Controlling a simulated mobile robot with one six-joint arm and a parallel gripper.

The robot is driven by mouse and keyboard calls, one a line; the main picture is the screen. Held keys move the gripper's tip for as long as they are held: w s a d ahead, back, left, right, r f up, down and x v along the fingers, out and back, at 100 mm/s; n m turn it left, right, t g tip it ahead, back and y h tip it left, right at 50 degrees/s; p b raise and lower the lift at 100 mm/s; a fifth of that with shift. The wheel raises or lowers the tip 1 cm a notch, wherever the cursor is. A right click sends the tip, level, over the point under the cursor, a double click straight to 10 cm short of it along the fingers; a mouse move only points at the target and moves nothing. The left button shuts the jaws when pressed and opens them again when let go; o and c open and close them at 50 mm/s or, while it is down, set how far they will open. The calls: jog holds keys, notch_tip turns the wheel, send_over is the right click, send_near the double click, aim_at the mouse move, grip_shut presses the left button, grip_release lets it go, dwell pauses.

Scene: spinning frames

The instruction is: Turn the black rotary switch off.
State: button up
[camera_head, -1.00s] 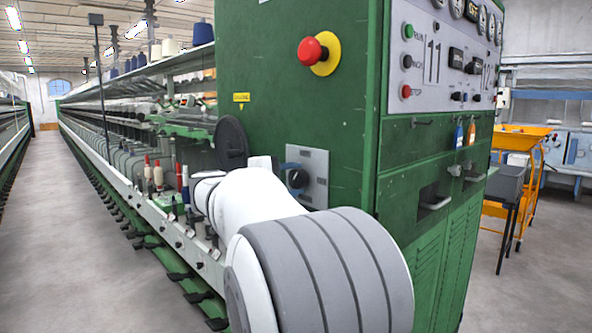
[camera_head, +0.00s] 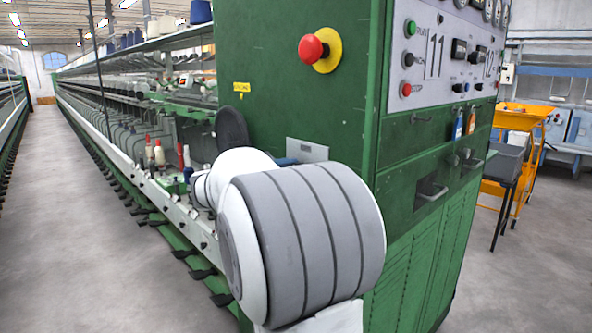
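The black rotary switch is hidden behind my arm in the head view. Only the top of its light grey mounting plate (camera_head: 307,150) shows, on the green machine cabinet (camera_head: 270,110). My grey and white arm covers the lower part of that plate. My gripper is hidden behind the arm, so its opening and any contact with the switch cannot be seen. A small blue sliver shows at the plate's left edge; I cannot tell what it belongs to.
A red emergency button (camera_head: 313,48) on a yellow disc sits above the plate. A control panel (camera_head: 440,60) is on the cabinet's right face. A long spinning frame (camera_head: 130,130) runs back at left beside a clear aisle. An orange cart (camera_head: 520,120) stands at right.

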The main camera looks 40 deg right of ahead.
jog(key=shift+f, duration=0.25)
jog(key=o, duration=0.6)
jog(key=shift+c, duration=0.2)
jog(key=o, duration=0.4)
jog(key=shift+a+r, duration=0.1)
jog(key=shift+r, duration=0.05)
jog(key=a, duration=0.8)
jog(key=shift+s+r, duration=0.3)
jog(key=shift+r, duration=0.05)
jog(key=shift+d, duration=0.1)
